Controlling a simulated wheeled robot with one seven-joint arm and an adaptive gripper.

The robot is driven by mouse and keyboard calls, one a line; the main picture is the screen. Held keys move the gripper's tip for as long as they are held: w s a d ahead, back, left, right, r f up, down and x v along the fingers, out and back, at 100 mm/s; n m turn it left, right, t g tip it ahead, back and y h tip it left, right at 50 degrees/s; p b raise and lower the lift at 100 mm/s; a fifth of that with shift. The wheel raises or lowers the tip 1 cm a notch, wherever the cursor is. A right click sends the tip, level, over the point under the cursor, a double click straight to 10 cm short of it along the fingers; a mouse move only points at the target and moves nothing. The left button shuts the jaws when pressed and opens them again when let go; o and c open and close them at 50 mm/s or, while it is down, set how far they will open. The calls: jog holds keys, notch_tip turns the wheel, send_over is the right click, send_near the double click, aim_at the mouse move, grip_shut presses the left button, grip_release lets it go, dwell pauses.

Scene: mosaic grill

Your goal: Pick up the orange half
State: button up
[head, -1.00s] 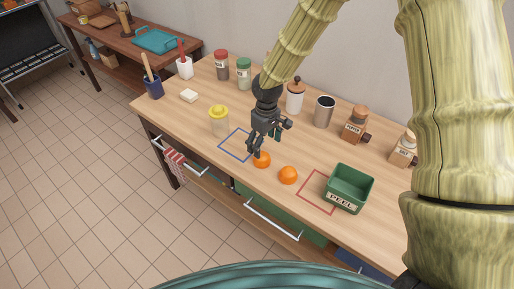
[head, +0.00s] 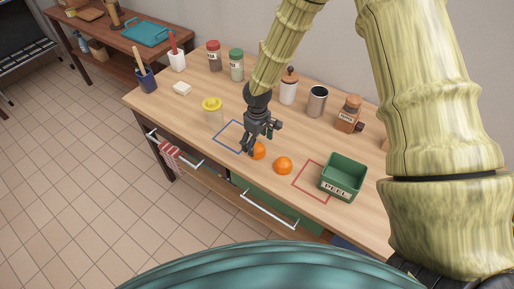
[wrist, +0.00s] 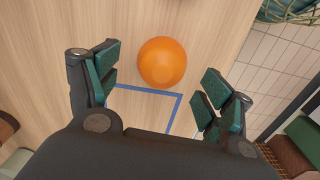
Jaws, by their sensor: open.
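Two rounded orange pieces lie on the wooden worktop in the head view: a left one (head: 260,151) by my gripper and a right one (head: 283,166). In the wrist view one orange piece (wrist: 162,63) sits between and slightly beyond my spread fingertips. Only its domed skin shows, so I cannot see a cut face. My gripper (head: 254,147) is open and empty, low above the worktop at the left piece, partly covering it. The open fingers also show in the wrist view (wrist: 160,75), with no clear contact.
A blue outlined square (head: 229,137) lies beside the left piece. A green bin labelled PEEL (head: 343,178) stands right, by a red outlined square (head: 311,180). The worktop's front edge is close.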

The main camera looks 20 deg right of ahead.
aim_at(257, 145)
jog(key=shift+f+p, duration=0.5)
jog(key=shift+f, duration=1.3)
jog(key=c, duration=1)
